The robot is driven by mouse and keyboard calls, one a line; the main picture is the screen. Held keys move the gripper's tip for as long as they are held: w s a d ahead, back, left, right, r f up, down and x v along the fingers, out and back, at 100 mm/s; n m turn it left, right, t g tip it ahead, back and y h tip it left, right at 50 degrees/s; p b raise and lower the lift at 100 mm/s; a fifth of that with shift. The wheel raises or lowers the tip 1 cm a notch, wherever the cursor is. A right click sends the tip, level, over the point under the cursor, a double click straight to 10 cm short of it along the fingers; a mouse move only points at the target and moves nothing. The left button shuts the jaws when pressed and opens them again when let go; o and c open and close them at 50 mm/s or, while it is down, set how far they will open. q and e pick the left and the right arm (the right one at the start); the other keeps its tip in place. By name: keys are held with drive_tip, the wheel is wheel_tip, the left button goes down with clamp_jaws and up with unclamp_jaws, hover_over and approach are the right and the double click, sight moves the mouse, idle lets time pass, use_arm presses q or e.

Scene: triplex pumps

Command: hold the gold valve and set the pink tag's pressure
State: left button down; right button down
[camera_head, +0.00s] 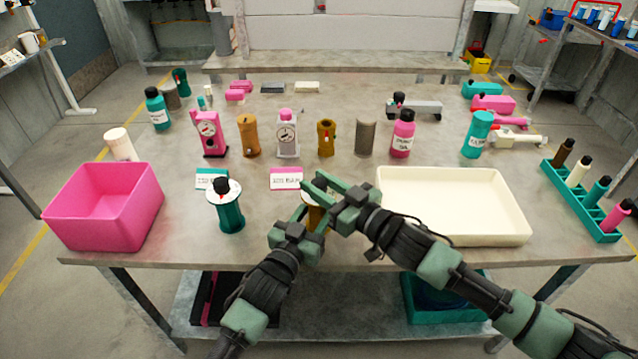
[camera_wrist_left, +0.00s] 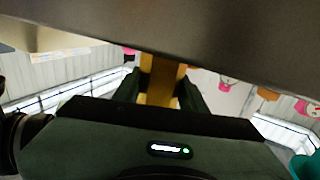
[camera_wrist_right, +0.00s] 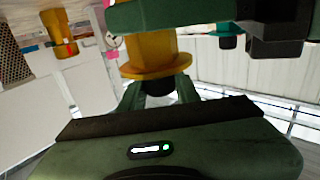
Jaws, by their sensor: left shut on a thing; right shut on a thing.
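The gold valve (camera_head: 314,217) stands near the table's front edge, mostly hidden by my grippers. My left gripper (camera_head: 311,212) is shut on its body; the gold body (camera_wrist_left: 160,85) shows between the fingers in the left wrist view. My right gripper (camera_head: 320,188) is shut at its top; in the right wrist view the black knob (camera_wrist_right: 160,97) is between the fingers, next to the gold flange (camera_wrist_right: 155,68). The pink tag (camera_head: 286,178) lies flat behind the valve; its printed number is too small to read surely. A gauge with a pink top (camera_head: 287,137) stands behind the tag.
A teal valve (camera_head: 229,212) with a black knob stands left, by a teal tag (camera_head: 211,179). A pink bin (camera_head: 104,208) is at front left, a cream tray (camera_head: 452,236) at front right. Several bottles, gold parts and a pink gauge (camera_head: 209,134) stand behind.

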drive_tip(key=shift+a+n+g+y, duration=0.1)
drive_tip(key=shift+n+g+y, duration=1.3)
drive_tip(key=shift+g, duration=0.7)
drive_tip(key=c, duration=1)
unclamp_jaws()
drive_tip(key=v, duration=1.2)
drive_tip(key=shift+s+f, duration=0.1)
